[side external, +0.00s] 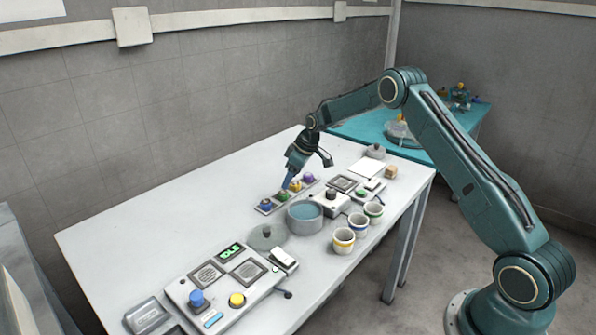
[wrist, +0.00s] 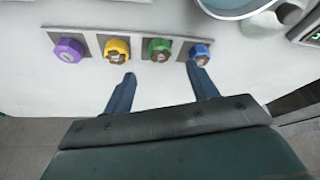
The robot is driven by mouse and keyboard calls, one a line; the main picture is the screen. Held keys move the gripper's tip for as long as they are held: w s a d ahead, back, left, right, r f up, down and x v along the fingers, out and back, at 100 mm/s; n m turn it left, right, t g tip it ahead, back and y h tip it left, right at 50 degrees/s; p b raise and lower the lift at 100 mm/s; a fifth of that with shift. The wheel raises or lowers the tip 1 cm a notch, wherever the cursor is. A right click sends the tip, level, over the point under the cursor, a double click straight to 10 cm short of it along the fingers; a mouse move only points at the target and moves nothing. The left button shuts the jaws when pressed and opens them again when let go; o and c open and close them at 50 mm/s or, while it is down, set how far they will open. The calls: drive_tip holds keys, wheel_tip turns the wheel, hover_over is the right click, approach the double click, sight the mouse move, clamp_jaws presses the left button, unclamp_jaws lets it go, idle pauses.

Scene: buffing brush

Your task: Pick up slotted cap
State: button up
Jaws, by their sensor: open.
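Several coloured caps sit in a row on grey strips: a purple cap (wrist: 68,50), a yellow cap (wrist: 117,50), a green cap (wrist: 159,49) and a blue cap (wrist: 200,54). The purple one shows a pale mark on its face; I cannot tell for sure which cap is slotted. My gripper (wrist: 160,71) is open and empty, its two blue fingers apart. In the wrist view the green cap lies just past the gap, with the yellow and blue caps near the left and right fingertips. In the side external view my gripper (side external: 287,188) is low over the row and partly hides it.
A round grey bowl with blue-green contents (side external: 304,216) stands beside the row. Several banded cups (side external: 344,240) stand near the table's edge. A control panel (side external: 222,283) with blue and yellow buttons is at the front. The white table's left side (side external: 160,215) is clear.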

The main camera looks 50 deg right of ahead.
sight(283, 192)
drive_tip(key=shift+w+a+f, duration=0.1)
drive_tip(key=shift+w+f, duration=0.1)
drive_tip(key=shift+f, duration=0.25)
drive_tip(key=shift+f, duration=0.1)
drive_tip(key=shift+x, duration=2.5)
drive_tip(key=c, duration=1.1)
drive_tip(key=shift+o, duration=0.2)
wheel_tip(283, 192, up, 20)
